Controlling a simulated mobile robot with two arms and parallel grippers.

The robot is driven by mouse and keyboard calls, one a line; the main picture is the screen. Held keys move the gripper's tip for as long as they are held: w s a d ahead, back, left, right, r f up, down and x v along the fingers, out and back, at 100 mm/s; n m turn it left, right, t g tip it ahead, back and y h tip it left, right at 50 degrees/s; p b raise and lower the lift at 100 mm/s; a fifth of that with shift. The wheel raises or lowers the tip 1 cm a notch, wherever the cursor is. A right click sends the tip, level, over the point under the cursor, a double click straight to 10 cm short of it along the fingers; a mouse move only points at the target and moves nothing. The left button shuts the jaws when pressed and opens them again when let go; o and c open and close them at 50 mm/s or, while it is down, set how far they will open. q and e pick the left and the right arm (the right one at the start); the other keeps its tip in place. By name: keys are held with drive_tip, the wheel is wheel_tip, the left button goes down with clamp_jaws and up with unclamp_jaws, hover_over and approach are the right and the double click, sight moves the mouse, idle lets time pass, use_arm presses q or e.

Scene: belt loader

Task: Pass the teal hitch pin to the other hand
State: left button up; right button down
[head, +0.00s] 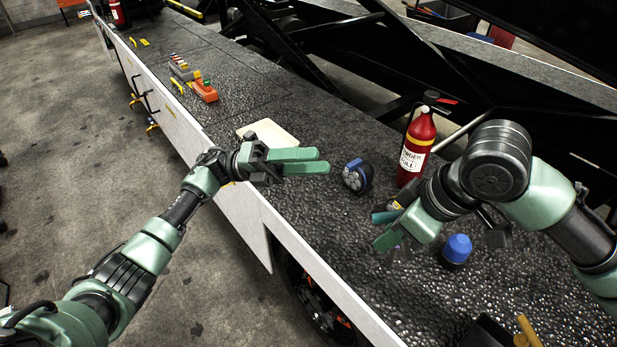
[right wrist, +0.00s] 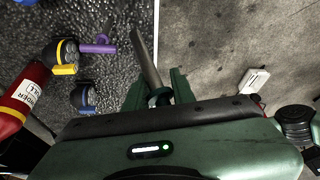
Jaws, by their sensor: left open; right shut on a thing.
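The teal hitch pin (head: 385,216) is held in my right gripper (head: 386,228), above the dark belt deck. Much of the pin is hidden by the fingers in the head view. My left gripper (head: 323,160) is open and empty, its two green fingers pointing right, above the deck and left of the right gripper. A clear gap lies between the two grippers.
On the deck (head: 310,235) stand a red fire extinguisher (head: 417,145), a blue-and-black wheel-like item (head: 357,176) and a blue-capped item (head: 457,249). A purple pin (right wrist: 97,46) lies there too. A beige block (head: 268,135) is behind my left gripper. The deck's near edge drops to the floor.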

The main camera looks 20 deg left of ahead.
sight(377, 214)
use_arm(q)
drive_tip(key=s+d+m+g+y, duration=0.1)
drive_tip(key=s+d+m, duration=0.1)
drive_tip(key=s+d, duration=0.1)
drive_tip(key=s+d+m+g+y, duration=0.2)
drive_tip(key=s+d, duration=0.1)
drive_tip(key=d, duration=0.2)
drive_tip(key=s+d+m+g+y, duration=0.1)
drive_tip(key=s+d+m+g, duration=0.1)
drive_tip(key=d, duration=0.3)
drive_tip(key=shift+s+r+m+y, duration=0.3)
drive_tip(key=shift+s+r+m, duration=0.1)
drive_tip(key=shift+s, duration=0.25)
clamp_jaws()
drive_tip(key=shift+r, duration=0.15)
use_arm(e)
drive_tip(key=c, duration=1.1)
unclamp_jaws()
